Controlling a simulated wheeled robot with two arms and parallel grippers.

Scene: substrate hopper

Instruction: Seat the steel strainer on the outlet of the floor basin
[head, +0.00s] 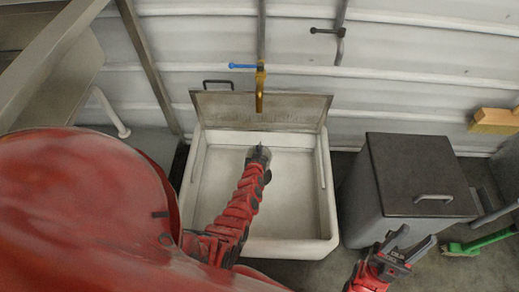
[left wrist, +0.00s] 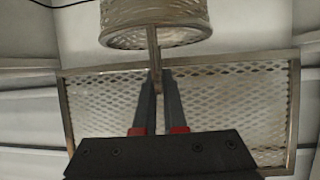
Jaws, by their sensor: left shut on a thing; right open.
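The white floor basin (head: 231,160) stands against the wall, and its framed mesh cover (head: 300,110) is tilted up at the back. My left gripper (head: 260,152) is inside the basin outline, toward its back. In the left wrist view my left gripper (left wrist: 158,88) is shut on the thin upright handle of the steel strainer (left wrist: 155,14), a round mesh basket with a metal rim. The strainer is hard to make out in the head view. The outlet is not visible. My right gripper (head: 402,247) is open and empty, right of the basin.
A brass tap (head: 260,90) with a blue lever hangs above the basin's back, close to my left gripper. A grey lidded bin (head: 365,205) stands right of the basin. A green brush (head: 482,243) lies on the floor. In the left wrist view the mesh cover (left wrist: 230,105) fills the background.

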